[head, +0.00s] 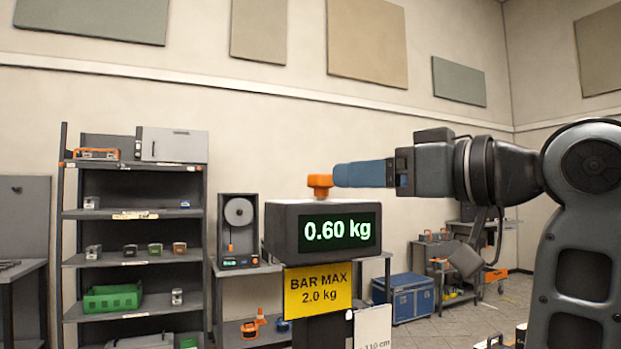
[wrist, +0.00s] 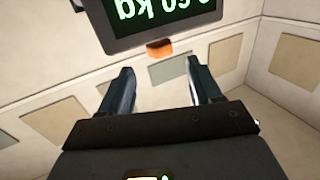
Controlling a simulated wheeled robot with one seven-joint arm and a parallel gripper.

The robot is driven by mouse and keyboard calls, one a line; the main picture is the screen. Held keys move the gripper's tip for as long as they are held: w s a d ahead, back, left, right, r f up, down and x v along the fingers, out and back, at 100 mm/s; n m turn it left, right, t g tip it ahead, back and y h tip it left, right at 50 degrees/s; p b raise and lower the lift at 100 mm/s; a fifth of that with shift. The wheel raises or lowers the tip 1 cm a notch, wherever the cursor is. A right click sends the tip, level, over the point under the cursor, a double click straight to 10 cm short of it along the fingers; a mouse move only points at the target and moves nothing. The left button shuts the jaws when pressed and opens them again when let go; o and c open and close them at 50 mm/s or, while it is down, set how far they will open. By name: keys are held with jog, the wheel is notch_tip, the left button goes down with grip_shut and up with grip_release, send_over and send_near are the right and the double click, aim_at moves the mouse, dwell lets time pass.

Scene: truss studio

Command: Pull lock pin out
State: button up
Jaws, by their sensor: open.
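An orange knob (head: 319,184), which looks like the lock pin, stands on top of the dark display box (head: 284,228) reading 0.60 kg. Any shaft below it is hidden. My gripper (head: 336,175) reaches in level from the right, its blue fingers just right of the knob. In the wrist view my gripper (wrist: 161,72) is open and empty. There the orange knob (wrist: 159,48) lies just beyond the fingertips, roughly centred between them. The upside-down display box (wrist: 165,18) fills the top of that view. I cannot tell whether a finger touches the knob.
A yellow sign (head: 318,292) reading "BAR MAX 2.0 kg" hangs under the display box. A grey shelf rack (head: 135,215) with small items stands at left. A blue case (head: 405,298) sits on the floor at right.

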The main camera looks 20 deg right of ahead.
aim_at(321, 178)
jog(key=shift+p+x, duration=0.7)
jog(key=shift+x, duration=3.4)
grip_shut()
